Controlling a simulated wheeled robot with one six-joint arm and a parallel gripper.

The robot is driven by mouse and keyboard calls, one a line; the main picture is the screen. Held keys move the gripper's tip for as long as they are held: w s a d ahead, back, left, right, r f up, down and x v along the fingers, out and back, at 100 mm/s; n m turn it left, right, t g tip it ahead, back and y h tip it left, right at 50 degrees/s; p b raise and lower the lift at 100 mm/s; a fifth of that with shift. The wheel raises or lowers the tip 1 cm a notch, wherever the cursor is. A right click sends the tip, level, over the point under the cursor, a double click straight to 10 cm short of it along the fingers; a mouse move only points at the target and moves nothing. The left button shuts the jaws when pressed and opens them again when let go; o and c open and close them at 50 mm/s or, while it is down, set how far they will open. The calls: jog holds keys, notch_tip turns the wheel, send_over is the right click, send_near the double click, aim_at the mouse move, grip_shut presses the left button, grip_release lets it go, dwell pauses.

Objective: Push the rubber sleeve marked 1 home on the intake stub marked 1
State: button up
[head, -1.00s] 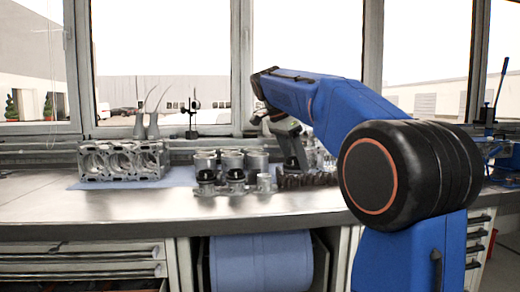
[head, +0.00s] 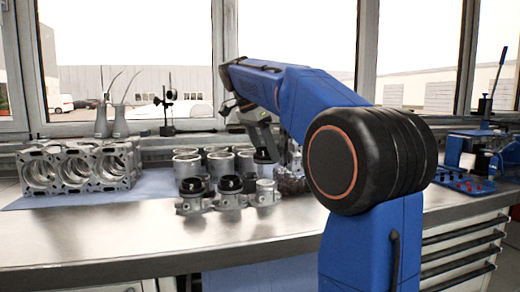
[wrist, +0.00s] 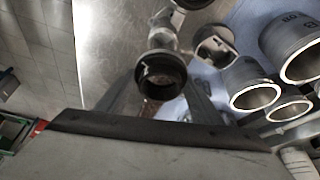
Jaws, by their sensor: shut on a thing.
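My gripper (head: 264,148) is shut on a black rubber sleeve (head: 265,157), held above the bench. In the wrist view the sleeve (wrist: 162,75) shows as a dark ring between the two fingers (wrist: 158,98). A bare metal intake stub (head: 265,192) stands below and apart from the held sleeve in the head view. In the wrist view, metal stub parts (wrist: 215,46) lie just beyond the sleeve. I cannot read any number on sleeves or stubs.
Several metal cylinder liners (head: 187,167) stand behind the stubs and crowd the right of the wrist view (wrist: 252,92). An engine block (head: 75,167) sits at the left. The bench front (head: 130,232) is clear. A blue tray (head: 465,183) is at the right.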

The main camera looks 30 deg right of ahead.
jog(key=shift+f, duration=2.3)
jog(key=shift+o, duration=0.3)
jog(key=shift+s+f, duration=0.1)
jog(key=shift+f, duration=1.95)
dwell(1.4)
jog(key=o, duration=1.1)
jog(key=shift+r, duration=0.1)
jog(key=shift+r, duration=3.7)
